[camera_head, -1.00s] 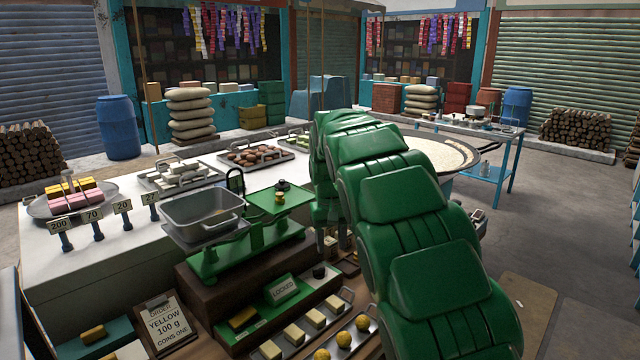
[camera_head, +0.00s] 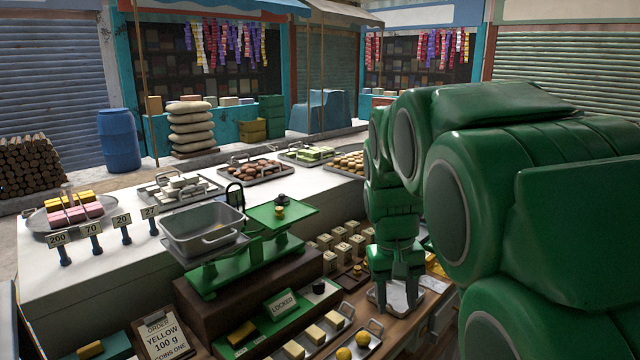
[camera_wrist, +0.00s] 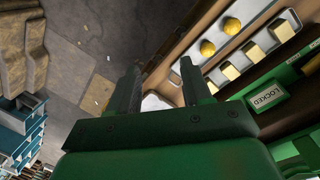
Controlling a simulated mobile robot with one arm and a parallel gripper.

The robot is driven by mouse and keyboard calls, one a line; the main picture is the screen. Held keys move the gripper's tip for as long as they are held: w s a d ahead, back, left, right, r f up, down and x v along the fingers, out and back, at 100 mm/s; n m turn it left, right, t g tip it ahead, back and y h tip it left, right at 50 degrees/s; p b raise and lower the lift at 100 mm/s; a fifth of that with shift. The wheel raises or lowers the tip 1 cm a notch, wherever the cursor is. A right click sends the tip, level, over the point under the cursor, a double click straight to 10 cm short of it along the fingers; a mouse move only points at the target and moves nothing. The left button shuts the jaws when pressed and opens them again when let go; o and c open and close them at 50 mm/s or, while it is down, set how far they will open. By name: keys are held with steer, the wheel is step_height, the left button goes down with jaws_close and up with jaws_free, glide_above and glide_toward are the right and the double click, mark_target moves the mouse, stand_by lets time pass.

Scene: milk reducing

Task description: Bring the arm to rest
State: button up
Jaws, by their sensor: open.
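My gripper (camera_head: 396,291) points down over a small pale tray (camera_head: 402,300) on the brown counter, at the lower right of the head view. In the wrist view its two dark fingers (camera_wrist: 158,88) stand apart with nothing held between them. A pale surface shows between and beyond the fingers, and I cannot tell how high above it they are. My green arm (camera_head: 540,190) fills the right side of the head view and hides what lies behind it.
A green scale with a grey pan (camera_head: 203,230) stands left of my gripper. A green "LOCKED" sign (camera_head: 280,303), yellow balls (camera_head: 343,353) and pale blocks (camera_head: 313,334) sit nearby. In the wrist view, the floor (camera_wrist: 90,60) left of the counter is mostly clear.

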steer(key=s+f, duration=0.2)
steer(key=s, duration=1.2)
steer(key=s+f+g+y, duration=0.1)
steer(key=s+f, duration=0.2)
steer(key=s, duration=1.1)
steer(key=shift+s+d+f+m, duration=0.3)
steer(key=shift+s+d+f, duration=0.05)
steer(key=shift+s+d, duration=0.05)
